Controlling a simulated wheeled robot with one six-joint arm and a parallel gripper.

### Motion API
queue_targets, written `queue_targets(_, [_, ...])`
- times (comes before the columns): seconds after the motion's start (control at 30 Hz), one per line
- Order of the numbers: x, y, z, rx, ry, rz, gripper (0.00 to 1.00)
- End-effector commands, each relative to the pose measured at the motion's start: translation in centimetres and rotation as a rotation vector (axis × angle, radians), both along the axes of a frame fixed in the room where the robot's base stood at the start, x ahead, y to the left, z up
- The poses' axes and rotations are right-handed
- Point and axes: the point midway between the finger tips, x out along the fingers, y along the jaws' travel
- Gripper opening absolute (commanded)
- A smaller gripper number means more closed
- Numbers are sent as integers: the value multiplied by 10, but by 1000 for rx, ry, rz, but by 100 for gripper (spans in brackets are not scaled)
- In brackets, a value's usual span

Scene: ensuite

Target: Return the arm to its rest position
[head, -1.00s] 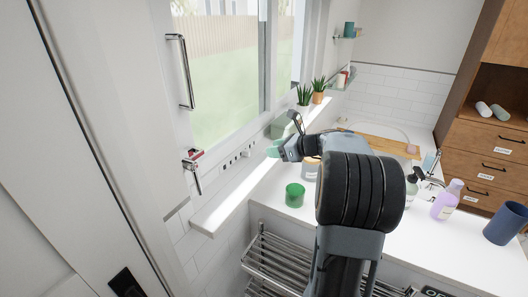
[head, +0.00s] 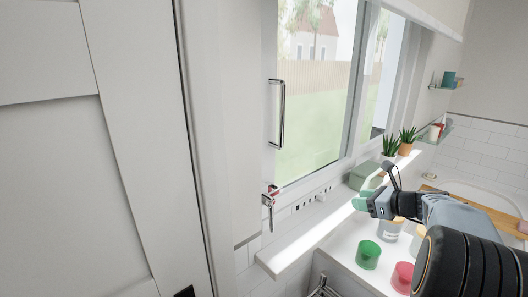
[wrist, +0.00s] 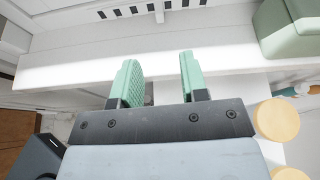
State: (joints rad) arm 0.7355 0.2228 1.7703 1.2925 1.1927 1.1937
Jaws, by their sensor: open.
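My gripper (head: 366,194) is at the end of my arm on the right side of the head view, above the counter near the window sill. In the wrist view its two green fingers (wrist: 160,80) stand apart with nothing between them. The white sill (wrist: 60,72) shows beyond the fingertips. My arm covers part of the counter behind it.
A green box (head: 364,175) and potted plants (head: 390,144) stand on the window sill (head: 300,243). A green cup (head: 368,254) and a red cup (head: 402,277) stand on the counter below my arm. A white panelled door (head: 70,170) fills the left.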

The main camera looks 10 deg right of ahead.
Motion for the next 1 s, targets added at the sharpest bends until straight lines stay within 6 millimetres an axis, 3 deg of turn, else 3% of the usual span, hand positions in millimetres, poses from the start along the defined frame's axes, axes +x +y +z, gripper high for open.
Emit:
queue_targets(0.07, [-2,-2,-8,-104,-23,39,40])
queue_targets(0.2, [-37,8,-62,-463,13,267,40])
queue_targets(0.27, [-59,29,-79,-664,13,459,40])
queue_targets(0.4, [-117,86,-103,-1112,-62,1011,40])
queue_targets(0.5, [-155,119,-109,-1379,-168,1408,40])
queue_targets(0.63, [-189,147,-109,-1610,-294,1745,40])
queue_targets(0.8, [-209,178,-101,-1757,-416,1885,40])
queue_targets(1.0, [-210,197,-89,-1815,-511,1896,40])
